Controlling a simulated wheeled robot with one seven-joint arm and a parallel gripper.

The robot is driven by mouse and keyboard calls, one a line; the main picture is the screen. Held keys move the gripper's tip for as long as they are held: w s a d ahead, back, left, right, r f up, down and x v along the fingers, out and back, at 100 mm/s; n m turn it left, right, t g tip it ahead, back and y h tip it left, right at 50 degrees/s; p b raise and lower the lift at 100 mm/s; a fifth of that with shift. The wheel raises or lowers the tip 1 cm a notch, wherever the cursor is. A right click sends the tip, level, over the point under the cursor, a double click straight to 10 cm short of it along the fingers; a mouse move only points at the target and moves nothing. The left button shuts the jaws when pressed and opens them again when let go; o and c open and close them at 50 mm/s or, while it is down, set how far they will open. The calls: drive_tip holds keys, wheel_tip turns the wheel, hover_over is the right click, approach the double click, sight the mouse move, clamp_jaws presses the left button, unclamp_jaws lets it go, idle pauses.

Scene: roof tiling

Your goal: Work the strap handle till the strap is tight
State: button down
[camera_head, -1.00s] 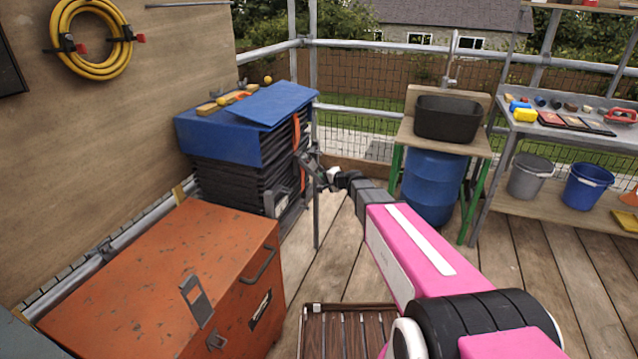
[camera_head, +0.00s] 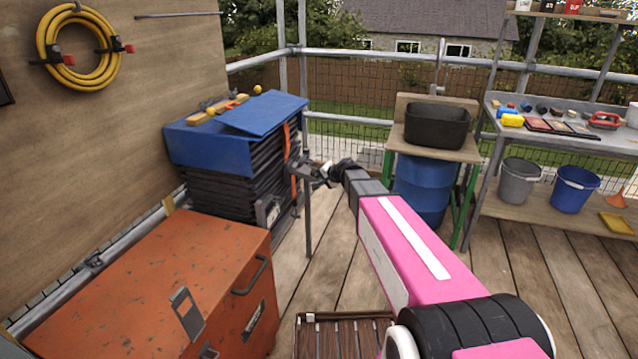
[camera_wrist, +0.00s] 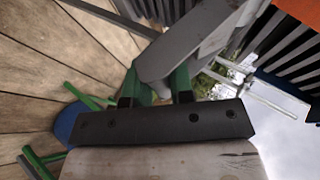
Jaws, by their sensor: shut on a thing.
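The stack of dark tiles (camera_head: 225,190) stands under a blue cover (camera_head: 215,145), with an orange strap (camera_head: 287,150) running down its right side. A grey strap handle (camera_head: 301,168) sticks out from the strap side of the stack. My gripper (camera_head: 319,174) is at the outer end of this handle. In the wrist view, the green-padded fingers of my gripper (camera_wrist: 155,88) are closed around the grey handle (camera_wrist: 190,45). The strap shows there at the upper right as an orange band (camera_wrist: 285,45). I cannot tell how tight the strap is.
An orange toolbox (camera_head: 150,290) stands in front of the stack. A slatted brown crate (camera_head: 345,338) lies on the deck below my arm. A blue barrel (camera_head: 422,188) and a shelf with buckets (camera_head: 518,180) are to the right. Bare deck lies between.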

drive_tip(key=shift+d+r, duration=0.1)
drive_tip(key=shift+r, duration=1.1)
drive_tip(key=c, duration=1)
unclamp_jaws()
drive_tip(key=shift+s, duration=0.1)
drive_tip(key=v, duration=1)
drive_tip(key=shift+s+d+r, duration=0.2)
drive_tip(key=shift+s, duration=0.1)
